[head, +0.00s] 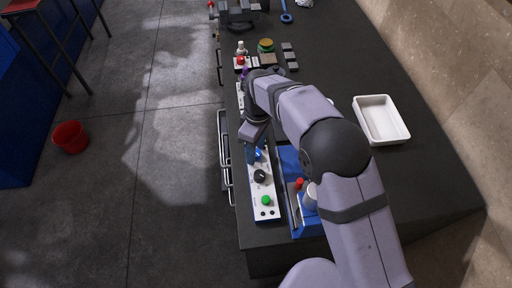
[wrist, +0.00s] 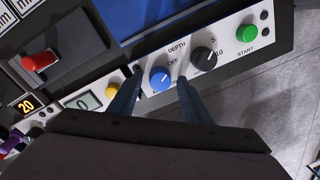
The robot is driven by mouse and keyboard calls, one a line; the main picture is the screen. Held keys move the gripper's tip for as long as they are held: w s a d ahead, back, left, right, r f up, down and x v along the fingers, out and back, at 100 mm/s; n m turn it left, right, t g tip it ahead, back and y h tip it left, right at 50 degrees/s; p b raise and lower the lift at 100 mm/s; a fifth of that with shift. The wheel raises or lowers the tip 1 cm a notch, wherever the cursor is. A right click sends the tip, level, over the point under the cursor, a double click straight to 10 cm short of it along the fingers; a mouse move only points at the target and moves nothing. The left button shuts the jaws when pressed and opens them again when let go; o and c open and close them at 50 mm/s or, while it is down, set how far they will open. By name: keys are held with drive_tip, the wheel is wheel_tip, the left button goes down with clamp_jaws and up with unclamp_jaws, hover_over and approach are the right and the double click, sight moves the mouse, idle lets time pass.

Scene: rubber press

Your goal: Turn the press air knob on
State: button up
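The white control panel (head: 262,188) runs along the front of the blue press (head: 290,165). Its blue knob (wrist: 160,78), which I take for the air knob, has the word OFF printed beside it in the wrist view. The head view shows the knob (head: 258,154) just below my gripper. My gripper (wrist: 160,76) is open, with one finger on each side of the blue knob. A small gap seems to show on both sides; contact cannot be told. The knob's pointer is too small to read surely.
The black depth knob (wrist: 204,58) sits close beside the right finger, and the green start button (wrist: 246,33) lies beyond it. A yellow button (wrist: 113,91) is near the left finger. A white tray (head: 381,120) stands on the dark bench to the right.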

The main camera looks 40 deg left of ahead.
drive_tip(key=c, duration=0.9)
drive_tip(key=shift+m, duration=0.3)
drive_tip(key=m, duration=0.3)
drive_tip(key=shift+m+b, duration=0.3)
drive_tip(key=shift+b, duration=0.05)
drive_tip(key=m, duration=0.4)
drive_tip(key=shift+y, duration=0.3)
drive_tip(key=m, duration=0.5)
drive_tip(key=shift+r+b, duration=0.1)
drive_tip(key=shift+b, duration=0.25)
drive_tip(key=shift+d+m, duration=0.1)
drive_tip(key=shift+m, duration=1.7)
